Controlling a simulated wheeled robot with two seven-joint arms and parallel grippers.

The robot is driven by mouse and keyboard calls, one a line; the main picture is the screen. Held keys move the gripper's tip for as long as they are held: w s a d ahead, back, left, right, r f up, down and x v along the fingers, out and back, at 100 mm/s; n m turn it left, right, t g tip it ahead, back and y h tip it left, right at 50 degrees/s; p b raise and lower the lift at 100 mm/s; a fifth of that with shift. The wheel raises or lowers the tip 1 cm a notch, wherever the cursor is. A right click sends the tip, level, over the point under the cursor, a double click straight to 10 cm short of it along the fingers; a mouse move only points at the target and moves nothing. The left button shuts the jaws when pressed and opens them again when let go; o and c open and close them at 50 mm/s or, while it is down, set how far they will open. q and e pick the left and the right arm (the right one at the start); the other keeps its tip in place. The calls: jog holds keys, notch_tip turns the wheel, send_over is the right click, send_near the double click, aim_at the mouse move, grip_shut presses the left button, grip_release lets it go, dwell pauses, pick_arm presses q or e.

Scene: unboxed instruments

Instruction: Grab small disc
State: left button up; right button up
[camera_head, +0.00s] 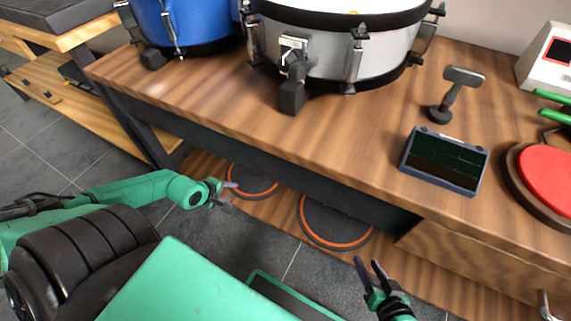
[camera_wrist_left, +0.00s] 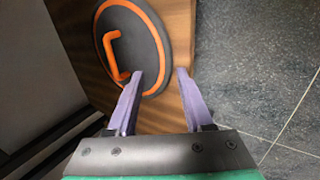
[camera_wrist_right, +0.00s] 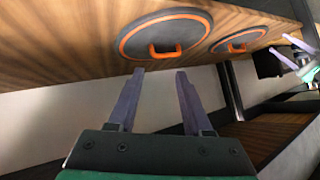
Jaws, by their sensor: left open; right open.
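The small disc (camera_head: 256,179), dark with an orange rim, lies on the low wooden shelf under the table. In the left wrist view a disc (camera_wrist_left: 146,38) with an orange handle (camera_wrist_left: 107,50) sits just beyond my open, empty left gripper (camera_wrist_left: 158,74). In the head view my left gripper (camera_head: 232,194) is at the small disc's left edge; I cannot tell if it touches. The small disc also appears as the farther disc in the right wrist view (camera_wrist_right: 238,36). My right gripper (camera_head: 367,264) is open and empty, below a larger disc (camera_head: 336,218).
The larger disc also shows in the right wrist view (camera_wrist_right: 165,30). Above, the wooden tabletop (camera_head: 330,130) holds a blue drum (camera_head: 190,22), a grey snare drum (camera_head: 330,50), a dark tablet-like pad (camera_head: 445,160) and a red round pad (camera_head: 550,180). Grey floor (camera_head: 230,225) is open in front.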

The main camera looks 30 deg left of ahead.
pick_arm(q)
jog(key=shift+w+a, duration=0.1)
jog(key=shift+w, duration=0.25)
jog(key=w+b, duration=0.2)
jog(key=w, duration=0.1)
jog(key=shift+a+f, duration=0.15)
jog(key=shift+a, duration=0.05)
jog(key=b, duration=0.4)
send_near(254, 174)
jog(key=shift+w, duration=1.05)
jog(key=b+x, duration=0.2)
jog(key=shift+w+f, duration=0.25)
jog(key=shift+w, duration=0.1)
pick_arm(e)
notch_tip(254, 174, down, 8)
jog(key=a+m+t+y, duration=0.1)
jog(key=a+t, duration=0.1)
jog(key=t, duration=0.1)
pick_arm(q)
jog(key=shift+b+x, duration=0.4)
jog(key=shift+x, duration=0.65)
jog(key=shift+w+r, duration=0.1)
jog(key=shift+w, duration=0.05)
grip_shut()
pick_arm(e)
jog(key=w+r+t, duration=0.4)
jog(key=w+r, duration=0.3)
jog(key=r, duration=0.4)
jog(key=shift+w+y, duration=0.3)
jog(key=shift+w, duration=0.1)
